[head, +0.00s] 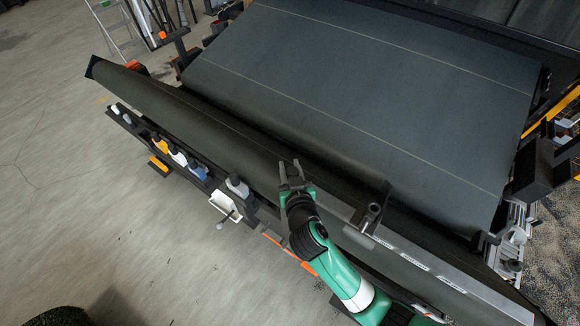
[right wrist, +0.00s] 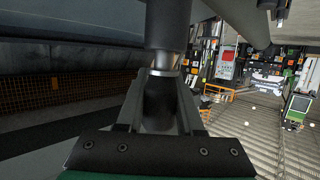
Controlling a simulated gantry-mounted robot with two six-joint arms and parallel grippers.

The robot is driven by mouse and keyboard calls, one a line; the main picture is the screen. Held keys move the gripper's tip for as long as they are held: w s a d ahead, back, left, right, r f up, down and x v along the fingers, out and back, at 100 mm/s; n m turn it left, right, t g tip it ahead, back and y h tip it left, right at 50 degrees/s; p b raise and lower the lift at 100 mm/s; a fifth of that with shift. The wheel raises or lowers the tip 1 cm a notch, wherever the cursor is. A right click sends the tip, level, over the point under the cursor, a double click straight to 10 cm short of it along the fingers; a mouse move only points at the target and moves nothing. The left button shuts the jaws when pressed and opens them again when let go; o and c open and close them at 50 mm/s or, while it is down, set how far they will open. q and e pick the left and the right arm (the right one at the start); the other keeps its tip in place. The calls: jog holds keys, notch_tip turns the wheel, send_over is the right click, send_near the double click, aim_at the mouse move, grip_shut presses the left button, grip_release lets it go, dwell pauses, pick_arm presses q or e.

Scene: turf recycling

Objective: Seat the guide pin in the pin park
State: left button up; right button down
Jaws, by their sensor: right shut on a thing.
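My right gripper (head: 291,172) is at the near edge of the dark roller, fingers pointing away from the arm. In the right wrist view the right gripper (right wrist: 162,78) is shut on a thick dark cylinder with a silver collar, which I take as the guide pin (right wrist: 168,25). The pin runs up out of the top of that view; its far end is hidden. In the head view the pin is hard to make out. A dark bracket with a round upright holder (head: 373,211), possibly the pin park, stands on the rail, right of and apart from the gripper. My left gripper is not in view.
A long dark roller (head: 180,112) runs along the near side of a wide dark belt (head: 370,90). A silver labelled rail (head: 415,262) lies at right. A rack of bottles (head: 178,157) and a white tray (head: 223,204) are at left. Open floor (head: 60,190) lies beyond.

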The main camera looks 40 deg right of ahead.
jog(key=shift+f+b, duration=0.7)
jog(key=shift+f, duration=0.1)
jog(key=shift+c, duration=2.3)
grip_release()
jog(key=shift+r, duration=0.1)
jog(key=shift+s+a+r+p, duration=0.15)
jog(key=shift+s+r+p, duration=0.05)
jog(key=shift+p, duration=0.3)
jog(key=p+v, duration=1.1)
jog(key=p, duration=0.2)
jog(key=shift+f, duration=0.1)
